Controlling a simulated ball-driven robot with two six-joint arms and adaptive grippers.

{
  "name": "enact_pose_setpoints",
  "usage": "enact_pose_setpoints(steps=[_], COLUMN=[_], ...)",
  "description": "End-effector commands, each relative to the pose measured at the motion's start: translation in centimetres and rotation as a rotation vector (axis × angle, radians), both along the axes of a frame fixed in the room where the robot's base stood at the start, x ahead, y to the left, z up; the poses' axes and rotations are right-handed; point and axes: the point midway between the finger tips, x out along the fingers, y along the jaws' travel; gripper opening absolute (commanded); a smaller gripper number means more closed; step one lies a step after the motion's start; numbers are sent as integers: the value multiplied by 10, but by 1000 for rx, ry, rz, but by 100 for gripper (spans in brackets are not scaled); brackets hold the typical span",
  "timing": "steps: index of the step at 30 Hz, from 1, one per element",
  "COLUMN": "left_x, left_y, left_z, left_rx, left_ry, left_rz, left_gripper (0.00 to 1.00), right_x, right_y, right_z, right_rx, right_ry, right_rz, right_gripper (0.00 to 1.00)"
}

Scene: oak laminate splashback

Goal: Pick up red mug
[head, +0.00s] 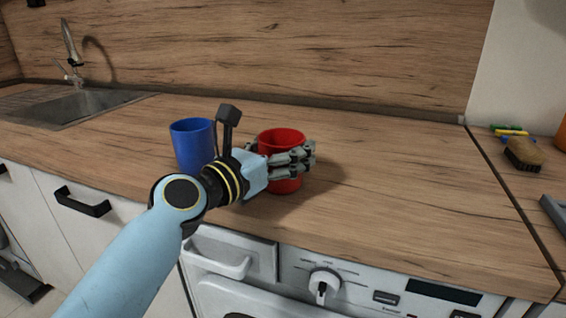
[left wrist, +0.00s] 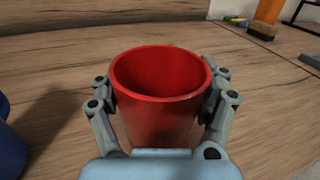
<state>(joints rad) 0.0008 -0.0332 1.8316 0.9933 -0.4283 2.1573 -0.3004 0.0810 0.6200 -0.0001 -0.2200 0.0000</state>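The red mug (head: 281,140) stands upright on the wooden worktop, right of a blue mug. It fills the middle of the left wrist view (left wrist: 160,115), its open rim facing up and its inside empty. My left gripper (head: 290,160) reaches it from the left, with fingers on both sides of its wall. In the left wrist view the fingers (left wrist: 160,90) press close against the mug's left and right sides. The mug's lower part is partly hidden by the fingers and palm. I cannot see a clear gap under the mug. My right gripper is not in view.
The blue mug (head: 190,146) stands close behind my left wrist. A sink (head: 75,105) with a tap is at the far left. A brush (head: 524,154) and small coloured items lie at the right. The worktop (head: 410,170) right of the red mug is clear.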

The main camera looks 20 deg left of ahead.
Motion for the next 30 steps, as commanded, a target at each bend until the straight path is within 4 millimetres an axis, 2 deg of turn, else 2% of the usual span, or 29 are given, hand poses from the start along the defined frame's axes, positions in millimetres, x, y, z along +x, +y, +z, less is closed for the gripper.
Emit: enact_pose_setpoints(steps=[1,3,15,17,24,30], left_x=[0,0,0,0,0,0], left_y=[0,0,0,0,0,0], left_z=[0,0,5,13,67,95], left_rx=[0,0,0,0,1,0], left_ry=[0,0,-3,-4,-7,-4], left_rz=[0,0,0,0,0,0], left_gripper=[38,29,28,28,28,28], right_x=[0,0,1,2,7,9], right_y=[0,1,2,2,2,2], right_z=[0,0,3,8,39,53], right_rx=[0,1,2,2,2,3], right_ry=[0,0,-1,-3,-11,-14], right_rz=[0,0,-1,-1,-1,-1], right_gripper=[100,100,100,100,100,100])
